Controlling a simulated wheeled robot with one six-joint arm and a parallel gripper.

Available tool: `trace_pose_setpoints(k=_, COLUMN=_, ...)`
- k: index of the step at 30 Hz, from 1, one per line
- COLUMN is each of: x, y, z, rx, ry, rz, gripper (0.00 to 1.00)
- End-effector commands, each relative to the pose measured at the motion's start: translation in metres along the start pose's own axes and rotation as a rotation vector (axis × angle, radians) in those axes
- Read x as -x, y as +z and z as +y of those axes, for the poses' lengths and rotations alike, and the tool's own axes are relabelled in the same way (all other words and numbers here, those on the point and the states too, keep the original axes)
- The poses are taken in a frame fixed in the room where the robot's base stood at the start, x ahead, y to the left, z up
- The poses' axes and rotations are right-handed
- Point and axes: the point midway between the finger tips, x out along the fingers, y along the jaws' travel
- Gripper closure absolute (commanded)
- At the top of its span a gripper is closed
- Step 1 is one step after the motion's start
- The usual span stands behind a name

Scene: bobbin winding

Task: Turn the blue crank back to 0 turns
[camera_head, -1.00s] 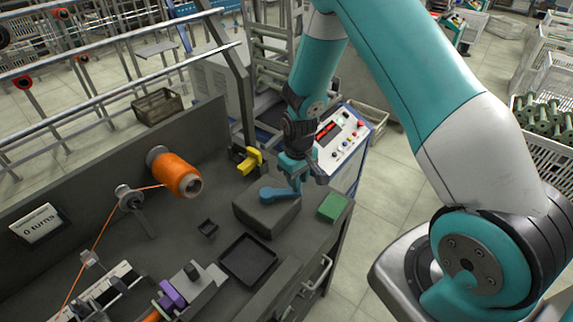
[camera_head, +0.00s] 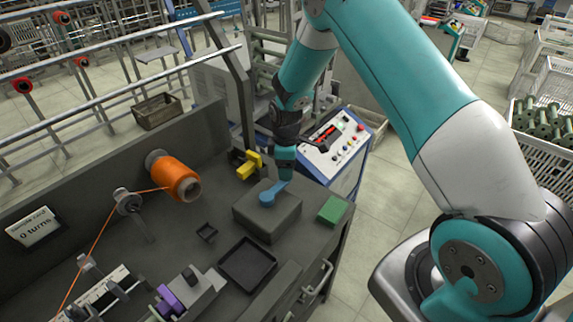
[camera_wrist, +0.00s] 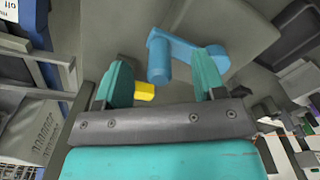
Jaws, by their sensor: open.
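The blue crank (camera_head: 268,198) sits on top of a dark grey box (camera_head: 262,222) on the bench. Its arm points up and to the right in the head view. In the wrist view the blue crank (camera_wrist: 190,50) shows its upright round handle (camera_wrist: 158,62) between the two teal fingers. My gripper (camera_wrist: 163,76) is open, with a gap on both sides of the handle. In the head view my gripper (camera_head: 285,168) is over the crank's outer end, and its fingers are hard to make out. A card (camera_head: 34,228) on the left reads "0 turns".
A yellow part (camera_head: 249,165) stands behind the box, close to my gripper. A green block (camera_head: 332,210) lies right of the box, a black tray (camera_head: 247,263) in front. An orange spool (camera_head: 175,178) feeds thread at left. A control panel (camera_head: 335,140) stands behind.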

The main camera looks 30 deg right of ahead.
Motion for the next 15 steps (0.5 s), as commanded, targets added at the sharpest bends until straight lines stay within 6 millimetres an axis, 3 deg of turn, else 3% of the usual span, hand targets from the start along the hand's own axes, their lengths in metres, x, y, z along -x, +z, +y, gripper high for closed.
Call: trace_pose_setpoints(k=15, x=0.057, y=0.001, z=0.000, rx=-0.001, ry=0.000, rz=0.000, gripper=0.36)
